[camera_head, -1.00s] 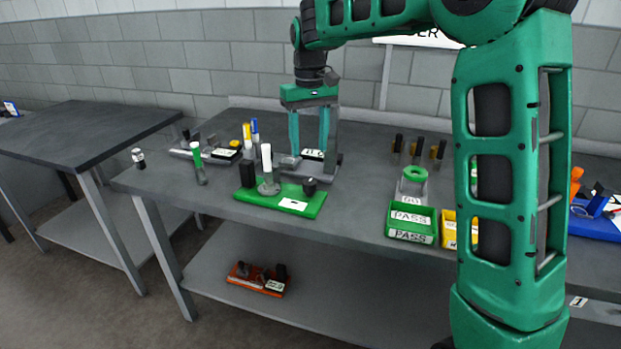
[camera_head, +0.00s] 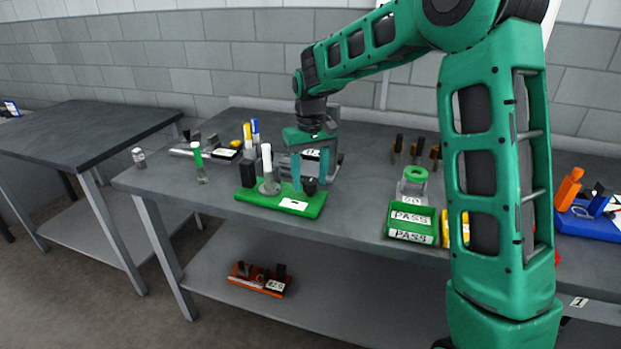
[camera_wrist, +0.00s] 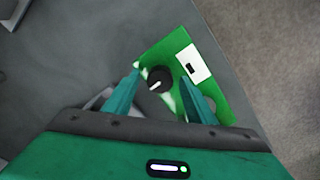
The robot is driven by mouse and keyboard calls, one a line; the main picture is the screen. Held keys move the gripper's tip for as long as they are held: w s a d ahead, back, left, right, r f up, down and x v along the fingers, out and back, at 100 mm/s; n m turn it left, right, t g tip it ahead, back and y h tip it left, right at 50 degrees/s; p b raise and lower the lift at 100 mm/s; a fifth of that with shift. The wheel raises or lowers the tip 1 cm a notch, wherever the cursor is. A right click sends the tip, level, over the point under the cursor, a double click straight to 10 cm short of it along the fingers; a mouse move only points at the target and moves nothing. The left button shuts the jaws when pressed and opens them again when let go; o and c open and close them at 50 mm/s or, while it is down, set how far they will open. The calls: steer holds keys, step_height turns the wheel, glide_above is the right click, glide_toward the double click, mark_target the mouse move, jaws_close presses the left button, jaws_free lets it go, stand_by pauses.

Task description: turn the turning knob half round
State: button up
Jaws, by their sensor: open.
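The turning knob (camera_wrist: 159,79) is a round black knob with a white pointer line, on a green base plate (camera_wrist: 212,91). In the head view the knob (camera_head: 310,187) stands at the right end of the green plate (camera_head: 262,201), partly hidden by a finger. My gripper (camera_head: 309,182) is above the plate, pointing down. In the wrist view its two teal fingers (camera_wrist: 162,70) are apart, one on each side of the knob, with gaps visible between them and it. I cannot tell how far the fingertips are above the plate.
A white-topped post (camera_head: 267,160) and a black block (camera_head: 248,174) stand on the same plate, left of the knob. A green PASS bin (camera_head: 411,224) is to the right. A grey device (camera_head: 333,160) stands behind my gripper.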

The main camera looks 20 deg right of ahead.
steer(key=c, duration=1.1)
steer(key=shift+o, duration=0.3)
steer(key=shift+d, duration=0.25)
steer(key=shift+a, duration=0.15)
